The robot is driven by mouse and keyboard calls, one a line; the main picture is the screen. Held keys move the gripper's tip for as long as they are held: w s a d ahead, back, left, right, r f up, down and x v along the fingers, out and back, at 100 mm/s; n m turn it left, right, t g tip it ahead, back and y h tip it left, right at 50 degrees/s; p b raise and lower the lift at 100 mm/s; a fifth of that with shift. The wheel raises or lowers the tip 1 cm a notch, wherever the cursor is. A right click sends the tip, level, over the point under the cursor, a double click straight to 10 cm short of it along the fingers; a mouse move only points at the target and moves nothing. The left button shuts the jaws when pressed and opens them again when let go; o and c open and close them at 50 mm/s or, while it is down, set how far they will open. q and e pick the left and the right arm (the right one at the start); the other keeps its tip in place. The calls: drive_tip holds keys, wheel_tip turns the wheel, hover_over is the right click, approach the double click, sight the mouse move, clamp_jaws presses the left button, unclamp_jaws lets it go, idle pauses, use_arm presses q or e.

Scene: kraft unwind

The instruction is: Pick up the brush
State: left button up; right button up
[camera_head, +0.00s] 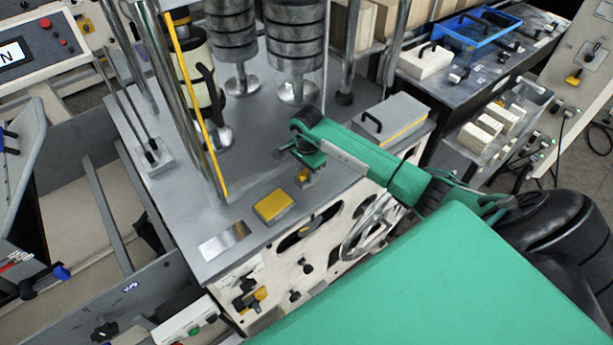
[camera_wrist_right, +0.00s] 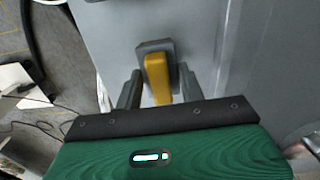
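The brush, with a yellow handle and a dark grey head, lies on the grey machine top in the right wrist view (camera_wrist_right: 155,75). In the head view a small yellow part of the brush (camera_head: 303,176) shows below my right gripper; the rest is hidden. My right gripper (camera_head: 304,168) points down just over it. In the right wrist view the two dark fingers of my right gripper (camera_wrist_right: 159,74) stand apart on either side of the yellow handle, with a visible gap at the left finger. My left gripper is not in view.
A yellow-topped block (camera_head: 273,206) and a silver plate (camera_head: 223,241) lie on the machine top (camera_head: 250,150). A grey-and-yellow box with a handle (camera_head: 392,118) stands at its right. Metal rollers (camera_head: 295,40) and a yellow bar (camera_head: 193,100) rise behind. A blue tray (camera_head: 476,30) is farther back.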

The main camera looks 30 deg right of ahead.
sight(306, 170)
drive_tip(key=shift+r, duration=0.15)
wheel_tip(306, 170, up, 8)
drive_tip(key=b, duration=0.4)
drive_tip(key=shift+w+d, duration=0.1)
wheel_tip(306, 170, up, 12)
drive_tip(key=b, duration=0.3)
drive_tip(key=o, duration=0.4)
drive_tip(key=shift+c, duration=1.5)
